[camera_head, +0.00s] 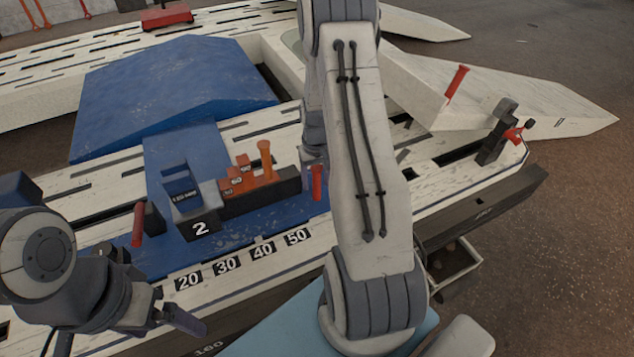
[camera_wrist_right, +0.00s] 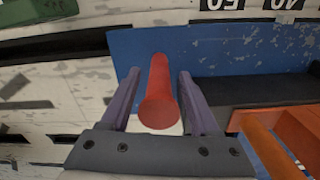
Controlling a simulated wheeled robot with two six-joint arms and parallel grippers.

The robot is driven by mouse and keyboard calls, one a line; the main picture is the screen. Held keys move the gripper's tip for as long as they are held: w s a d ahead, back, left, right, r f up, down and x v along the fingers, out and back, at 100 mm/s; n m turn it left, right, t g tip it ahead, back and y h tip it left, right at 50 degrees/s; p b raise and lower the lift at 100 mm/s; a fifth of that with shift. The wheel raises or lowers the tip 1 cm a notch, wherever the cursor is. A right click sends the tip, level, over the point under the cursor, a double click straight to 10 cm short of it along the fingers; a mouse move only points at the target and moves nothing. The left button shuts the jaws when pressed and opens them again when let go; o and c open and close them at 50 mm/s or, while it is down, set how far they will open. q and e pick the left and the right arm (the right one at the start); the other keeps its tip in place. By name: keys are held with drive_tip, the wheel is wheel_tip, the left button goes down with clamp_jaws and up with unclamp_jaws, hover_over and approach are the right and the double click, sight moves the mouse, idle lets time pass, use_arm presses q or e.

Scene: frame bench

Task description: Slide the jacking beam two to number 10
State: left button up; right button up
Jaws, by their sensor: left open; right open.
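The jacking beam two (camera_head: 258,190) is a dark bar with orange numbered steps and a grey block marked 2. It lies on a blue plate (camera_head: 240,232), with the 2 block behind the 20 and 30 labels (camera_head: 188,280). A red handle (camera_head: 138,222) stands at its left end and another red handle (camera_head: 317,182) at its right. The label left of 20 is mostly covered by my left gripper (camera_head: 183,319), which is open and empty. My right gripper (camera_wrist_right: 159,76) is open, its fingers either side of the right handle (camera_wrist_right: 160,92); my arm hides most of it in the head view.
A blue ramp (camera_head: 170,90) rises behind the beam. A red-handled lever (camera_head: 510,133) stands at the bench's right end. The 40 and 50 labels (camera_head: 297,237) lie along the front edge. Open floor (camera_head: 560,250) shows at right.

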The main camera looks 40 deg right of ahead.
drive_tip(key=shift+f, duration=0.1)
clamp_jaws()
drive_tip(key=shift+s, duration=0.1)
idle(1.3)
